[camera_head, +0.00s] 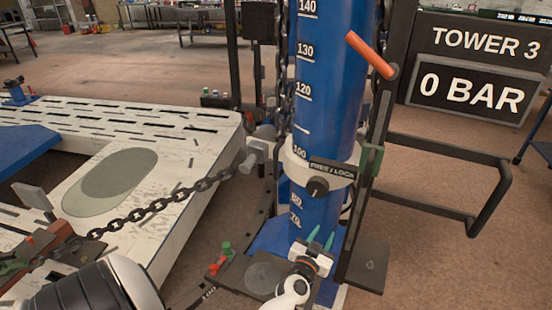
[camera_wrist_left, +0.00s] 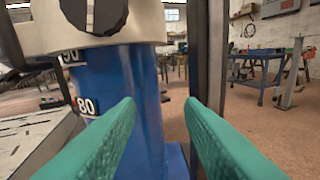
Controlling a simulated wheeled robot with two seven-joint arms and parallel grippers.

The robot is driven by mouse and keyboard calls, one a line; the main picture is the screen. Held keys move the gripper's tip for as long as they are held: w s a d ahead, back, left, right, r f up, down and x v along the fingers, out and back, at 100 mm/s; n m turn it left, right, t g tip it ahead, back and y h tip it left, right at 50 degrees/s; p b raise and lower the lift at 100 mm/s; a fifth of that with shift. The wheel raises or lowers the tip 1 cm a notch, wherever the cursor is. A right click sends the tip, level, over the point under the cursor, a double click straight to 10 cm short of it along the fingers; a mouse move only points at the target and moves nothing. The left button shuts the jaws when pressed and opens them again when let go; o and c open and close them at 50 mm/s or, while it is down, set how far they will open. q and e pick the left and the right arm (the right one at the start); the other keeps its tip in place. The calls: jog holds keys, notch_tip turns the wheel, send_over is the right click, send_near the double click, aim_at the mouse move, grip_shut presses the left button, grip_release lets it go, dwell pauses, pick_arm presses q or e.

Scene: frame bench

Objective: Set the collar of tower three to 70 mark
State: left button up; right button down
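Tower three is a blue column (camera_head: 330,90) with white height marks. Its cream collar (camera_head: 300,172) sits just below the 100 mark, with the 80 and 70 marks showing beneath it. A dark knob (camera_head: 318,187) is on the collar's front, under a FREE / LOCK label (camera_head: 332,170). My left gripper (camera_head: 321,237) is low in front of the column, below collar and knob. In the left wrist view its green fingers (camera_wrist_left: 160,125) are apart with nothing between them; the collar (camera_wrist_left: 148,22) and knob (camera_wrist_left: 95,12) are above. My right gripper is out of view.
A chain (camera_head: 160,205) runs from a red clamp (camera_head: 45,240) to the tower's left side, across a slotted white bench (camera_head: 190,150). An orange-handled lever (camera_head: 370,55) stands at the column's right. A sign (camera_head: 470,90) reads TOWER 3, 0 BAR.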

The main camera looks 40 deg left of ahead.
pick_arm(q)
jog(key=a+r+n+t+y, duration=0.1)
jog(key=a+r+n+y, duration=0.3)
jog(key=r, duration=0.9)
jog(key=n+g+y, duration=0.5)
jog(key=g+y, duration=0.1)
jog(key=g, duration=0.1)
send_near(276, 165)
jog(key=x, duration=1)
jog(key=shift+w+a, duration=0.25)
jog(key=shift+a, duration=0.05)
jog(key=shift+r, duration=0.1)
jog(key=shift+c, duration=0.4)
grip_shut()
